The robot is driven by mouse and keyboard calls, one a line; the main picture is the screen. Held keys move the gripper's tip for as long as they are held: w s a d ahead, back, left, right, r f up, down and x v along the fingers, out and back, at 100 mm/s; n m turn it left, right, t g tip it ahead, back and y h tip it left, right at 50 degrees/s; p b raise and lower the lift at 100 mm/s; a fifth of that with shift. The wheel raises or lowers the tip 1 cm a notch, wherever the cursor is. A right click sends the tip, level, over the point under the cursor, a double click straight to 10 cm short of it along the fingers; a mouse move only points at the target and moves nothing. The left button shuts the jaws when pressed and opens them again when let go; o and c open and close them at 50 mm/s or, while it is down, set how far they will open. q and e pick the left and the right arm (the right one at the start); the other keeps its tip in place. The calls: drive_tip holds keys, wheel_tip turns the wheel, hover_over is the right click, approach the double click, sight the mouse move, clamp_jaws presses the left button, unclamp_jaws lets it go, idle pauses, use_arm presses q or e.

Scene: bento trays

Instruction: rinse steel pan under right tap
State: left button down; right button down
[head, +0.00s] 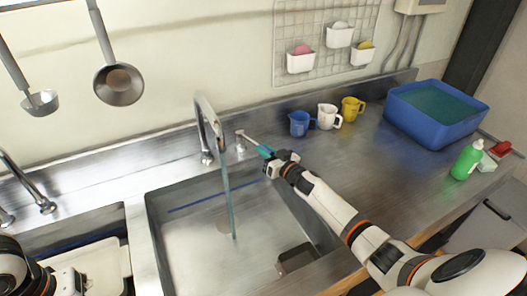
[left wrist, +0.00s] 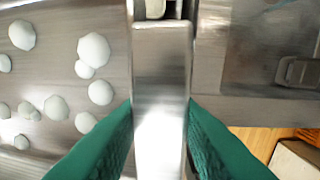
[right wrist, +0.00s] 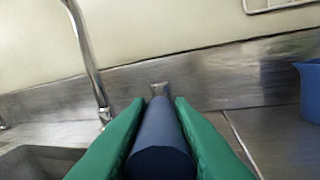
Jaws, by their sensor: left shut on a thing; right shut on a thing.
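The right tap (head: 209,125) is running, and its water stream (head: 229,200) falls into the right sink (head: 190,262). My right gripper (head: 266,152) is at the small lever (head: 247,138) beside that tap. In the right wrist view it is shut on a dark blue cylindrical handle (right wrist: 160,145). My left gripper (left wrist: 160,110) is shut on a shiny steel piece (left wrist: 160,75), apparently the steel pan's handle. White foam blobs (left wrist: 94,50) lie on a steel surface to its left. I cannot tell whether that surface is the pan. In the head view a pale, rimmed shape (head: 102,262) shows at lower left, partly cut off.
A blue water-filled tub (head: 430,130) and green bottle (head: 467,160) stand further right. A dark square item (head: 296,258) lies in the right sink's front corner. Another tap (head: 28,182) is at left.

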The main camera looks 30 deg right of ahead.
drive_tip(key=c, duration=1.3)
unclamp_jaws()
drive_tip(key=s+d, duration=0.2)
drive_tip(key=s, duration=0.9)
drive_tip(key=shift+s+b, duration=0.35)
drive_tip(key=shift+s, duration=0.05)
